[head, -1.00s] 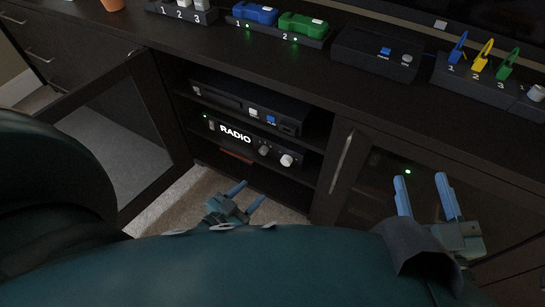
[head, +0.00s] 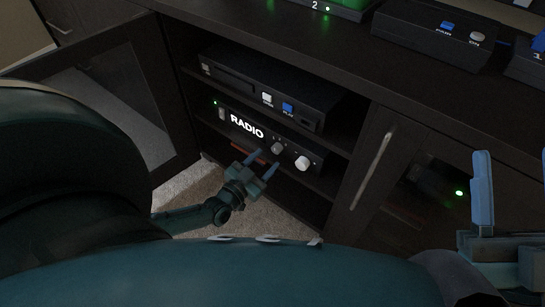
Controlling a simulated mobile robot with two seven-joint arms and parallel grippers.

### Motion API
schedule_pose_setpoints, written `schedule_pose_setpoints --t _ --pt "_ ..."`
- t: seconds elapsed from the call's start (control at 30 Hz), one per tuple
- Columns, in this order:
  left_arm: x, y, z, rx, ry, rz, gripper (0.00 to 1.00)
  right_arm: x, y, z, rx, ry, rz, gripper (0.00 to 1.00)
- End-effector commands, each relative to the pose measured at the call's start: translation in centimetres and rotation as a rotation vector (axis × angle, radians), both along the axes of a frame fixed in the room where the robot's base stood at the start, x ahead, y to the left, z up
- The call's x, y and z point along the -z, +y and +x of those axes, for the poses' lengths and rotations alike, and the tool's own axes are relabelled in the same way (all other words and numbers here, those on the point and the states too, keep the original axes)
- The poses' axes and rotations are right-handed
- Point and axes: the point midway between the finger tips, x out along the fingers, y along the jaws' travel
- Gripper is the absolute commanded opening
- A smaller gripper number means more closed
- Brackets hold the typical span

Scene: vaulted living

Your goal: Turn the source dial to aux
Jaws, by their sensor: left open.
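The radio (head: 247,127) is a dark box with a white RADIO label, standing on a shelf inside the open cabinet. Its front carries a grey dial (head: 277,149) and a larger white knob (head: 302,163) to its right. The small markings are unreadable, so I cannot tell the dial's setting or which one is the source dial. My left gripper (head: 262,163) is open and empty, its fingertips just in front of and below the grey dial; I cannot tell whether they touch it. My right gripper (head: 512,195) is open and empty at the right edge, partly cut off.
A player (head: 235,86) with white and blue buttons sits on the shelf above the radio. The left glass door (head: 110,100) stands open; the right door (head: 405,190) with its long handle is shut. A black box (head: 425,40) with two buttons stands on the cabinet top.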

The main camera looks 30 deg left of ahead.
Motion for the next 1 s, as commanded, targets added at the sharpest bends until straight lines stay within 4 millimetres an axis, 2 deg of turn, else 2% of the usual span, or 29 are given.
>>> schedule_pose_setpoints --t 0.1,0.23,0.63,1.0 --pt "0.3 -0.2 2.1 0.000 -0.002 0.000 0.49 -0.7 -0.1 -0.2 -0.001 -0.084 -0.010 0.51" --pt "0.2 -0.3 3.5 -0.001 0.000 0.000 0.49 -1.4 -0.1 -0.5 -0.001 -0.145 -0.016 0.51" --pt "0.0 -0.3 4.2 0.000 0.001 0.000 0.49 -2.0 -0.2 -0.7 -0.001 -0.180 -0.018 0.51" --pt "0.0 -0.3 4.2 0.000 0.001 0.000 0.19 -2.0 -0.2 -0.7 -0.002 -0.179 -0.018 0.51"
